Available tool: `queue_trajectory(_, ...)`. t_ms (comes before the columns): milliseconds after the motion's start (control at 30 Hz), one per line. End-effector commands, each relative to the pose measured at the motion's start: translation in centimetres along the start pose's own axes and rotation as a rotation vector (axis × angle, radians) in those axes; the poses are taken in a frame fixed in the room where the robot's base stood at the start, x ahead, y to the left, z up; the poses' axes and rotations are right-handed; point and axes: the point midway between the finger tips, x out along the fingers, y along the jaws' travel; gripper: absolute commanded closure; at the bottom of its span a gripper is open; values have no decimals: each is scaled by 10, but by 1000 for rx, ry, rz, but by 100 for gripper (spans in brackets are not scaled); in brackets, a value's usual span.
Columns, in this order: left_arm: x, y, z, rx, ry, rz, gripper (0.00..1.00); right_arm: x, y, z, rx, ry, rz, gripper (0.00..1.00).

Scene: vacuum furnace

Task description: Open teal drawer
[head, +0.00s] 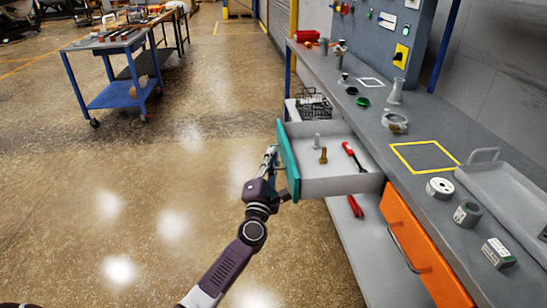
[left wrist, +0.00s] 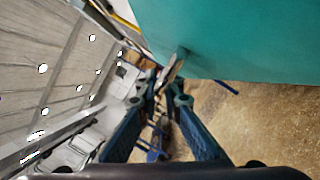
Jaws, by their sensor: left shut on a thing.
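The teal drawer (head: 288,160) stands pulled out from under the grey workbench, its inside open to view. In it lie a red-handled tool (head: 352,155), a brass-coloured bolt (head: 323,156) and a grey bolt (head: 317,140). My left gripper (head: 271,162) is at the outer side of the teal front, shut on the drawer's handle (left wrist: 173,67). In the left wrist view the teal front (left wrist: 235,35) fills the upper right, and the fingers (left wrist: 166,92) meet at the handle. My right gripper is not in view.
The workbench top (head: 420,180) holds grey parts, rolls and a tray (head: 510,205). An orange drawer (head: 415,245) is below, right of the teal one. A lower shelf (head: 365,240) holds a red item. A blue cart (head: 125,95) stands far left; the floor between is clear.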

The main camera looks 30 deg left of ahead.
Motion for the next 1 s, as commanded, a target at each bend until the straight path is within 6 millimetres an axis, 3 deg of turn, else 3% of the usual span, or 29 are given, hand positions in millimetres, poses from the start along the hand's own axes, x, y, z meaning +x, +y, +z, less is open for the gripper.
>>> queue_trajectory(33,0,-1,-1,0,2,-1,100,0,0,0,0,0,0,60)
queue_trajectory(67,0,-1,-1,0,1,-1,91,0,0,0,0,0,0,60)
queue_trajectory(133,0,-1,-1,0,1,-1,86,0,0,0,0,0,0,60)
queue_trajectory(400,-1,-1,0,0,0,-1,86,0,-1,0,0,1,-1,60)
queue_trajectory(533,-10,-1,0,-1,0,-2,86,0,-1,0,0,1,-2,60)
queue_trajectory(1000,-101,-1,-1,0,2,-3,86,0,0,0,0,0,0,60)
